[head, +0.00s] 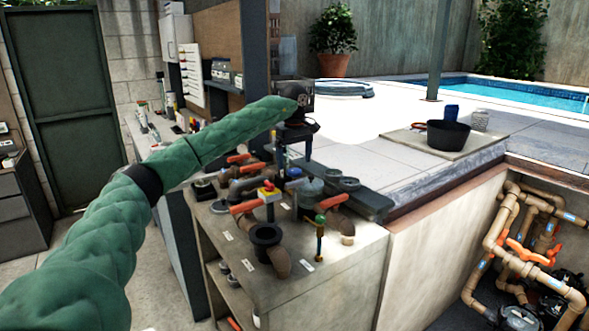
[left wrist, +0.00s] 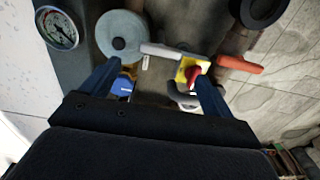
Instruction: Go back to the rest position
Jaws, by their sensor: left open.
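My left arm, in a green sleeve, reaches in from the left in the head view. Its dark gripper (head: 296,152) points down above the back of the bench with the pipe parts. In the left wrist view the blue fingers (left wrist: 155,70) are spread apart, with nothing visibly held between them. Below them show a grey-blue round part (left wrist: 123,30), a yellow part with a red knob (left wrist: 188,70) and a blue piece (left wrist: 122,85). I cannot tell how far the fingertips are above these. My right gripper is not in view.
The concrete bench (head: 330,262) holds several valves and pipe fittings, including a red-handled valve (head: 243,207) and a green-topped one (head: 320,238). A pressure gauge (left wrist: 57,28) lies near the gripper. A black pot (head: 447,134) stands on a slab. A pit with pipes (head: 500,225) opens at right.

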